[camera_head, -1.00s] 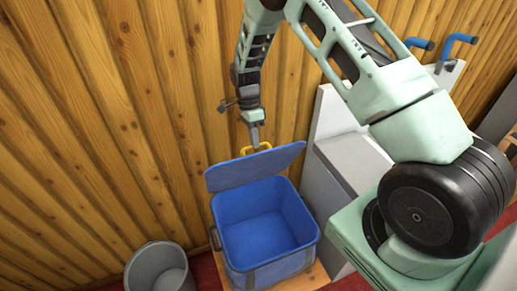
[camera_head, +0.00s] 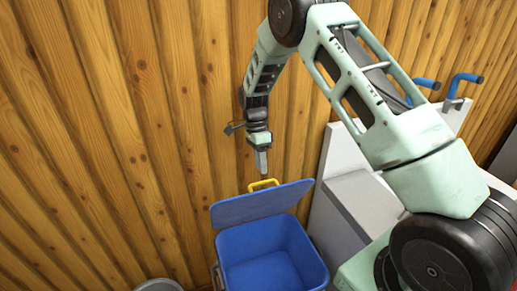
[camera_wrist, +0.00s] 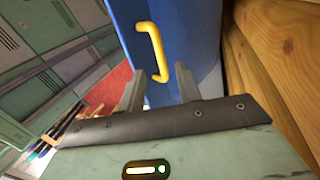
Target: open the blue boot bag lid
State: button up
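The blue boot bag (camera_head: 228,249) stands with its lid (camera_head: 245,206) raised, leaning back toward the wood wall, so the empty blue inside shows. A yellow handle (camera_head: 262,185) sits at the lid's top edge. My gripper (camera_head: 263,172) points down just above this handle. In the wrist view, the yellow handle (camera_wrist: 153,45) on the blue lid (camera_wrist: 190,30) lies just beyond my gripper's fingertips (camera_wrist: 160,80).
A wood plank wall (camera_head: 150,120) rises close behind the lid. A pale grey cabinet (camera_head: 352,205) stands right of the bag, with blue-gripped handles (camera_head: 466,78) farther right. The rim of a grey bin (camera_head: 158,285) shows at bottom left.

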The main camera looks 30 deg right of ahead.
jog(key=b+v, duration=0.1)
jog(key=v, duration=0.6)
jog(key=shift+r+b, duration=0.3)
jog(key=shift+r, duration=0.1)
jog(key=shift+w, duration=0.1)
